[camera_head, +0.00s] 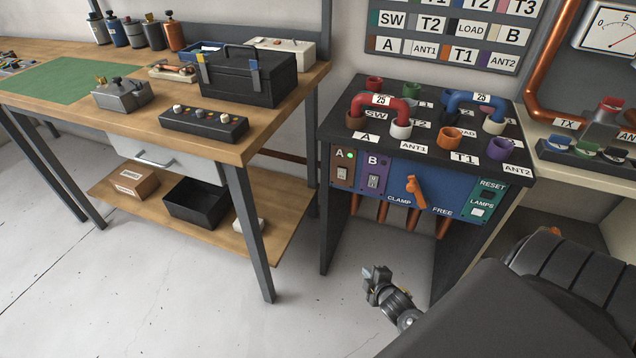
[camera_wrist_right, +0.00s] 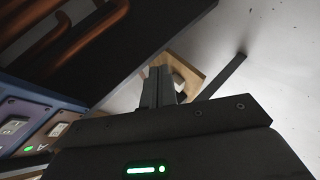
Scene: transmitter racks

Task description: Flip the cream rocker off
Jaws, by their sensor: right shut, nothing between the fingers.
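The brown A panel (camera_head: 340,183) on the front of the dark cabinet carries a rocker (camera_head: 343,172) that looks cream, with a lit green lamp (camera_head: 351,155) above it. This rocker also shows at the left of the right wrist view (camera_wrist_right: 58,129). The purple B panel beside it has a paler rocker (camera_head: 374,181). Which way the rockers are tipped is too small to tell. My right gripper (camera_head: 374,283) is shut and empty, below and in front of the panels, clear of them; its fingers show in the wrist view (camera_wrist_right: 158,86). My left gripper is not in view.
An orange clamp lever (camera_head: 414,190) sits right of the rockers, and a RESET and LAMPS panel (camera_head: 483,202) farther right. Copper pipes (camera_head: 412,222) hang below. A wooden workbench (camera_head: 240,148) stands left. Open floor lies in front.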

